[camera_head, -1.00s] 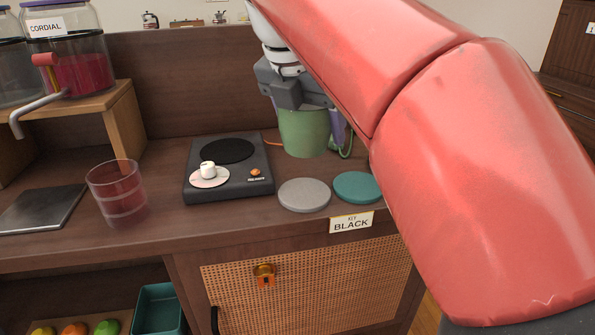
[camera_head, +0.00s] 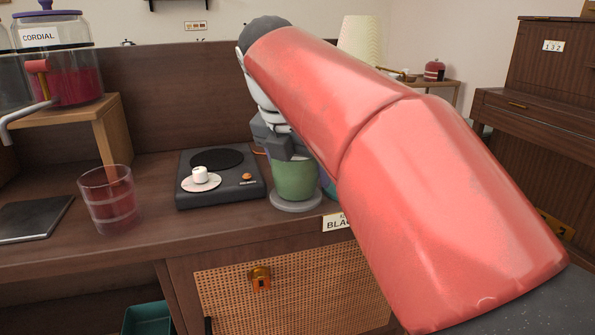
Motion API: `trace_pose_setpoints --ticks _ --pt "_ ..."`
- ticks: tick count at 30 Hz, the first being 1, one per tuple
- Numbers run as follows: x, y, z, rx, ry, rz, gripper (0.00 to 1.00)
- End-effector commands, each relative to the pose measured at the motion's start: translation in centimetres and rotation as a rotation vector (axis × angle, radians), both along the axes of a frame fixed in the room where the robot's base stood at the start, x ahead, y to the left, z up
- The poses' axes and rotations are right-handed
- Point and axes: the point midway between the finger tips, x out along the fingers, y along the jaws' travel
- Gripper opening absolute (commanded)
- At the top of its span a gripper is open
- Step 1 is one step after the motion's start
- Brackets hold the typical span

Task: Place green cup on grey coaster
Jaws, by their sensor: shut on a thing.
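The green cup (camera_head: 293,178) is upright over the grey coaster (camera_head: 297,206), whose front rim shows below it. I cannot tell whether the cup's base touches the coaster. My gripper (camera_head: 287,152) is shut on the upper part of the cup, and my red arm hides its right side.
A black hot plate (camera_head: 220,180) with a white knob stands just left of the cup. Further left are a clear glass (camera_head: 109,200) and a dark flat slab (camera_head: 33,220). A cordial jar (camera_head: 62,60) stands on a wooden riser. The "KEY BLACK" label marks the counter's front edge.

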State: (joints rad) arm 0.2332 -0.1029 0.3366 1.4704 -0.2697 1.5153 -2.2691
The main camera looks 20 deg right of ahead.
Motion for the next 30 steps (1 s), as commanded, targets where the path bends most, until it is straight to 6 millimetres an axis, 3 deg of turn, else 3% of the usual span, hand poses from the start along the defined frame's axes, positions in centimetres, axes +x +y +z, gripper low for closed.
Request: trace_pose_setpoints --ticks 5,6,10,21,30 --pt "0.0 0.0 -0.3 0.000 -0.002 -0.001 0.30" --pt "0.0 0.0 -0.3 0.000 -0.001 -0.001 0.75" --pt "0.0 0.0 -0.3 0.000 0.000 -0.001 0.91" --pt "0.0 0.1 0.4 0.000 0.000 0.001 0.91" --pt "-1.5 1.7 5.9 0.000 -0.003 0.003 0.91"
